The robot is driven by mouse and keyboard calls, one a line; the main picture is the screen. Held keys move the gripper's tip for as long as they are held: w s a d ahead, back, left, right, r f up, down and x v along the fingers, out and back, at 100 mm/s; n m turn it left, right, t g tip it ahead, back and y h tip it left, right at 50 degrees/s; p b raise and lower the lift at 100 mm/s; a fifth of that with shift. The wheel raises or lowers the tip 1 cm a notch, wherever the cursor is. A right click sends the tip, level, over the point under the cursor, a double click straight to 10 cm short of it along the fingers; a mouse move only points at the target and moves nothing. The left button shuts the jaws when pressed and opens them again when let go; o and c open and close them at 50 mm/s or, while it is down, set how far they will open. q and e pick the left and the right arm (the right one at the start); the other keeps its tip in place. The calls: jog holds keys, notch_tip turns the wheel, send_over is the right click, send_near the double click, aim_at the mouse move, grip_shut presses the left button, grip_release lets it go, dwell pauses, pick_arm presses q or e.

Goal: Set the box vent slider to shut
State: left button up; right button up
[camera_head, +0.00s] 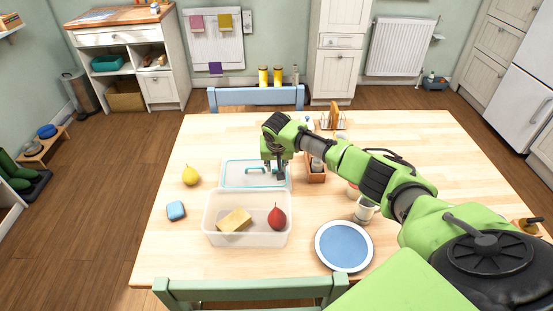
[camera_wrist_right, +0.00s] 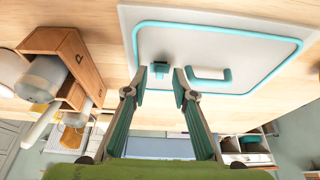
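The clear box lid (camera_head: 235,178) with a teal rim lies flat on the table, behind the open clear box (camera_head: 212,232). In the right wrist view the lid (camera_wrist_right: 245,50) bears a teal handle (camera_wrist_right: 212,75) and a small teal vent slider (camera_wrist_right: 158,68). My right gripper (camera_head: 274,170) points down over the right part of the lid. In the right wrist view the two fingertips of this gripper (camera_wrist_right: 160,74) are apart, one on each side of the slider; I cannot tell whether they touch it. The slider is hidden in the head view. My left gripper is out of view.
A wooden caddy (camera_wrist_right: 70,60) stands close beside the lid. A blue plate (camera_head: 344,246) and a mug (camera_head: 364,209) are at the right. The table's left side has free room.

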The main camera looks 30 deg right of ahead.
jog(key=v, duration=1.1)
